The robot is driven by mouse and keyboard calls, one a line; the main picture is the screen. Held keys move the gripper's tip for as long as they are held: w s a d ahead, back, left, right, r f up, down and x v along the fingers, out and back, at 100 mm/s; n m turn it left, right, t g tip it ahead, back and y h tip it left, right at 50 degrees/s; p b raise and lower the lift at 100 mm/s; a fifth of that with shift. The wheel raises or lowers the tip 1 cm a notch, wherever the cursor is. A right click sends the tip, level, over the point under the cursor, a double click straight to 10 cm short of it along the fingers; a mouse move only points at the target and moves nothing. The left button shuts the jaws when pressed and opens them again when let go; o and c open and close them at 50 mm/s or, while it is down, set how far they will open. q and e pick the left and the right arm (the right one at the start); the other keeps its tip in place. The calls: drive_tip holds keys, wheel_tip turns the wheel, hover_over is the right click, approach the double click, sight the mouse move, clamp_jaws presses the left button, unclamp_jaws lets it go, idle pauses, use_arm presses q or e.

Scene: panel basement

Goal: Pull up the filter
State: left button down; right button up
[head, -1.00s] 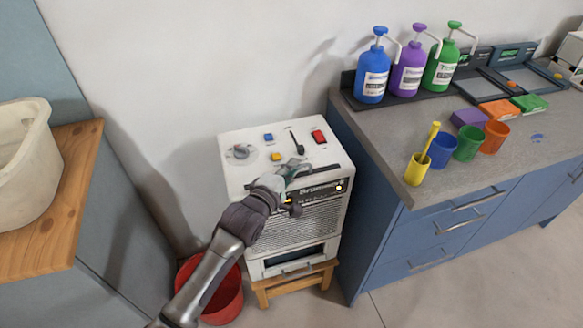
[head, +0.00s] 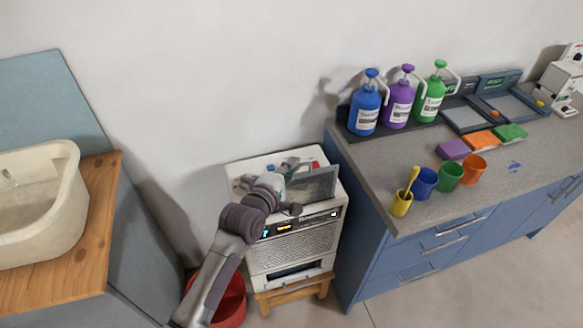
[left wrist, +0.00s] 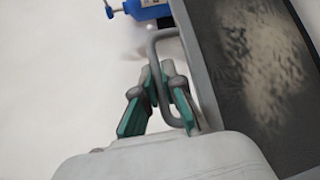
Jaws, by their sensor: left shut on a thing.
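The filter (head: 318,185) is a grey-framed dark panel standing up out of the top of the white machine (head: 330,232). In the left wrist view the filter (left wrist: 245,75) shows a dark mesh with a pale dusty patch. Its grey loop handle (left wrist: 153,45) sticks out from the frame's side. My left gripper (head: 288,168) is at the filter's upper left. In the left wrist view its green-padded fingers (left wrist: 160,90) are shut on the handle. The filter's lower edge is hidden, so I cannot tell whether it is still in the slot. My right gripper is not in view.
The machine stands on a wooden stool (head: 297,291), with a red bucket (head: 232,305) at its left. A blue counter (head: 400,262) with bottles and coloured cups stands close on the right. A wooden-topped cabinet (head: 98,215) with a white basin (head: 60,225) is on the left.

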use_arm(q)
wheel_tip(320, 180, up, 7)
drive_tip(key=p, duration=0.4)
drive_tip(key=shift+r+p, duration=0.15)
drive_tip(key=shift+p, duration=0.25)
drive_tip(key=shift+w, duration=0.1)
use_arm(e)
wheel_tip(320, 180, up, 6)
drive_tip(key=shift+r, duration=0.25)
use_arm(q)
drive_tip(key=shift+r, duration=0.1)
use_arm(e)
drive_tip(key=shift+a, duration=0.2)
use_arm(q)
drive_tip(key=c, duration=1.6)
unclamp_jaws()
drive_tip(key=shift+o, duration=0.3)
drive_tip(key=shift+s+a+f, duration=0.1)
drive_tip(key=shift+s+f, duration=0.1)
drive_tip(key=shift+s, duration=0.05)
drive_tip(key=v, duration=1.1)
drive_tip(key=shift+s, duration=0.3)
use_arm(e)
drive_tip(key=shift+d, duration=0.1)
use_arm(q)
drive_tip(key=shift+a+r, duration=0.1)
